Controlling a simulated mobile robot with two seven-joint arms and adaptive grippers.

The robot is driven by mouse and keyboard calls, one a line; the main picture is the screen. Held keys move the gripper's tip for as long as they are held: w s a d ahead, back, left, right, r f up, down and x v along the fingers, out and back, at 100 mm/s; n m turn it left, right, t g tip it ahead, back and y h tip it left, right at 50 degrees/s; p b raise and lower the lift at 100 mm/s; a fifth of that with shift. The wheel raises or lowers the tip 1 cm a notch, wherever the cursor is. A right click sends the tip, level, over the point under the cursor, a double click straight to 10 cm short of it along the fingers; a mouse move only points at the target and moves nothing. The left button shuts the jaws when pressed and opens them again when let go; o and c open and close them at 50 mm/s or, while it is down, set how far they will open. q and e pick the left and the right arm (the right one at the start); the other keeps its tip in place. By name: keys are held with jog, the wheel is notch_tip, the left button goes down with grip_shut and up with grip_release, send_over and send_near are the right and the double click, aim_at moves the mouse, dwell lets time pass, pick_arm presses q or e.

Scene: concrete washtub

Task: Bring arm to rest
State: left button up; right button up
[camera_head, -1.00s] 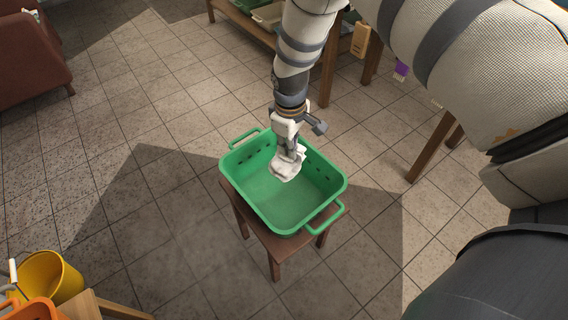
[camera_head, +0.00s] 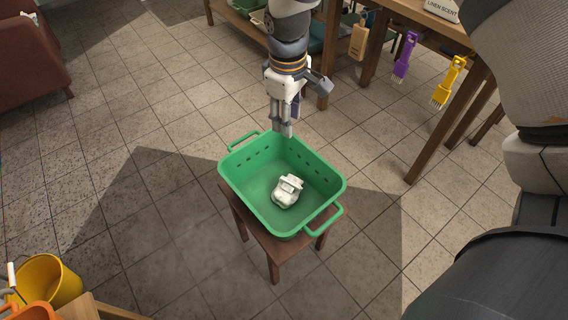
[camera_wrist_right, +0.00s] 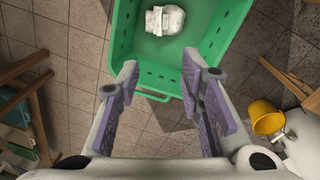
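My right gripper (camera_head: 284,130) hangs from its arm just above the far edge of a green basket (camera_head: 240,180). In the right wrist view the right gripper (camera_wrist_right: 168,85) is open, with its two purple-padded fingers wide apart and nothing between them. A crumpled white cloth-like item (camera_head: 287,190) lies on the basket floor, apart from the gripper. It also shows in the right wrist view (camera_wrist_right: 165,20). My left gripper is in neither view.
The basket stands on a small brown stool (camera_head: 274,262). A table (camera_head: 400,10) with hanging purple (camera_head: 404,58) and yellow (camera_head: 449,82) brushes is at the upper right. A yellow bucket (camera_head: 50,283) is at the lower left. Tiled floor lies open on the left.

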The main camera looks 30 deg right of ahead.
jog(key=shift+r, duration=0.35)
jog(key=s+a+f+m+g, duration=0.1)
jog(key=s+a+f, duration=0.1)
jog(key=s+f, duration=0.7)
jog(key=s+a+f+m+g, duration=0.1)
jog(key=s+a+f+m, duration=0.1)
jog(key=s+f, duration=0.75)
jog(key=s+a+r+m+g, duration=0.1)
jog(key=s+r+m, duration=0.1)
jog(key=s, duration=1.7)
jog(key=shift+s+y+p, duration=0.25)
jog(key=shift+y+p, duration=0.15)
jog(key=shift+w+a, duration=0.1)
